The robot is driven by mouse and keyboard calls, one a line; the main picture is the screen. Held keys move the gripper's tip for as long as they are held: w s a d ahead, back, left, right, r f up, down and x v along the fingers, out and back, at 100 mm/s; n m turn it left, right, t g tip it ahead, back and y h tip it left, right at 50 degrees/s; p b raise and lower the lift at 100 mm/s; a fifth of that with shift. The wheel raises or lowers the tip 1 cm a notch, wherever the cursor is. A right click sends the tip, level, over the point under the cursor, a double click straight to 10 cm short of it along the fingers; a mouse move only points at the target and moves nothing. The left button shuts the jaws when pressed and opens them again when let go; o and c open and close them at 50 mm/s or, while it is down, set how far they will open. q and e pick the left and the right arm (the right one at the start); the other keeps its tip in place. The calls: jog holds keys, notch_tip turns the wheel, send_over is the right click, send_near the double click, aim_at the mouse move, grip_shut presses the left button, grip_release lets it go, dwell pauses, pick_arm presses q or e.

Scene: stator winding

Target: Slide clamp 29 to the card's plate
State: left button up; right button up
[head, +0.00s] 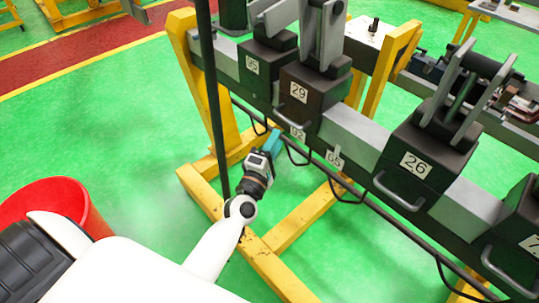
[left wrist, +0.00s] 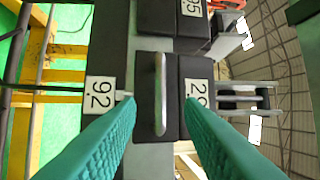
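Clamp 29 (head: 315,92) is a dark block with a bar handle (head: 291,117), mounted on the grey rail. In the left wrist view its handle (left wrist: 160,85) stands in the middle, and its number label (left wrist: 197,88) is partly covered by a finger. My left gripper (head: 273,143) is open, just in front of and below clamp 29. In the left wrist view its teal fingertips (left wrist: 159,102) spread on either side of the handle, not closed on it. A small number plate (head: 297,133) sits below clamp 29; it also shows in the left wrist view (left wrist: 100,92). No card is recognisable.
Clamp 95 (head: 253,68) stands left of clamp 29. Another plate (head: 335,158) and clamp 26 (head: 415,160) lie to the right, with bare rail (head: 350,133) between the clamps. Cables hang below the rail. Yellow supports (head: 290,215) and a red bin (head: 65,205) stand on the floor.

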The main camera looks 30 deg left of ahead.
pick_arm(q)
jog(key=shift+s+d+f+b, duration=0.1)
jog(key=shift+s+f+b, duration=0.05)
jog(key=shift+s, duration=0.75)
jog(key=shift+s+f+b, duration=0.1)
jog(key=shift+s+b, duration=0.05)
jog(key=shift+s, duration=0.7)
jog(key=shift+f, duration=0.1)
